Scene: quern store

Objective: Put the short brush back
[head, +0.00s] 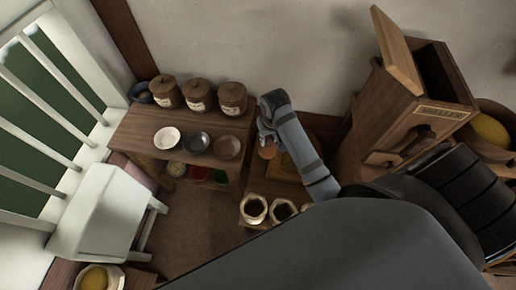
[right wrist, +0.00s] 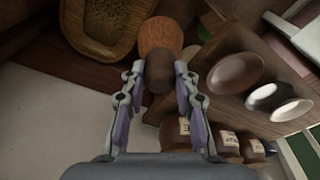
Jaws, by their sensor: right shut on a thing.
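My right gripper (head: 266,138) is beside the right end of the low wooden shelf. It is shut on the short brush (head: 268,152), whose round orange-brown part shows just below the fingers. In the right wrist view, my right gripper (right wrist: 160,74) has its two fingers on either side of the brush's dark brown handle. The round orange-brown head of the brush (right wrist: 160,36) points away from the gripper, close to a wooden tray (right wrist: 72,30) with grainy brown contents. I cannot tell whether the brush touches anything below it. My left gripper is not in view.
The low shelf (head: 142,142) carries three lidded jars (head: 198,96) and three bowls (head: 196,141). Open sacks (head: 254,209) stand in front of my right arm. A wooden cabinet (head: 425,110) with a raised lid is at right. A white chair (head: 105,215) is at left. Floor between is clear.

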